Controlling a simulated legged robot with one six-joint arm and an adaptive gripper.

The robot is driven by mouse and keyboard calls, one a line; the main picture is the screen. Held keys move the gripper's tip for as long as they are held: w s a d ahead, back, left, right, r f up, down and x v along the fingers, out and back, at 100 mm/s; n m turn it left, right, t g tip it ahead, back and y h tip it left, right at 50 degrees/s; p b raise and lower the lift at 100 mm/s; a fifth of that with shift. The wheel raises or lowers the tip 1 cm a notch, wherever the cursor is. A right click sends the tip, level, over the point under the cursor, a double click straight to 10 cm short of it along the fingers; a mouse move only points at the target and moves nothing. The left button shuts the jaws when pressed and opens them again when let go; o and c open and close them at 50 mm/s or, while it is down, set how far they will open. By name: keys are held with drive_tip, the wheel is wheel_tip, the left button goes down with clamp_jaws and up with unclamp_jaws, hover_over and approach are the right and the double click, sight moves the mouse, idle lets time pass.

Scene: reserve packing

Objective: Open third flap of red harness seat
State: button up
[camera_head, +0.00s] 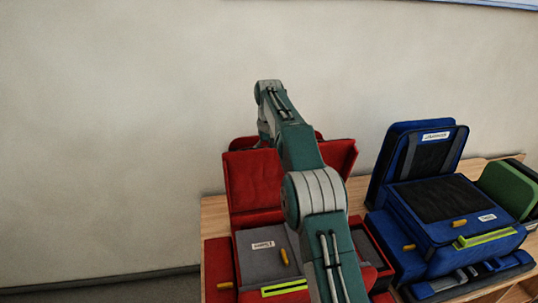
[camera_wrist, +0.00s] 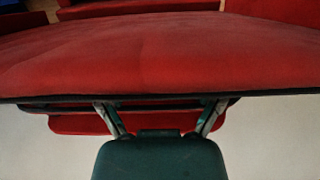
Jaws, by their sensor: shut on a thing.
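The red harness seat (camera_head: 253,217) sits on the table with a grey inner panel (camera_head: 262,262) bearing a white label and a yellow tab. A red flap (camera_head: 253,178) stands raised at its back, and another (camera_head: 340,158) stands at the right, partly behind my arm. In the head view my gripper is hidden behind the arm and raised flaps. In the wrist view my gripper (camera_wrist: 160,104) is at the dark edge of a broad red flap (camera_wrist: 150,58), its fingers spread to either side and shut on that edge. The fingertips are partly hidden by the flap.
A blue seat (camera_head: 450,205) with a raised back stands to the right, with a green case (camera_head: 512,190) beyond it. The wooden table (camera_head: 213,218) shows a narrow bare strip at left. A plain wall (camera_head: 120,130) rises behind.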

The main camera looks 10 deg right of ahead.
drive_tip(key=shift+f, duration=0.25)
drive_tip(key=o, duration=1.1)
drive_tip(key=shift+w+a, duration=0.1)
drive_tip(key=shift+c, duration=0.2)
drive_tip(key=shift+r, duration=0.15)
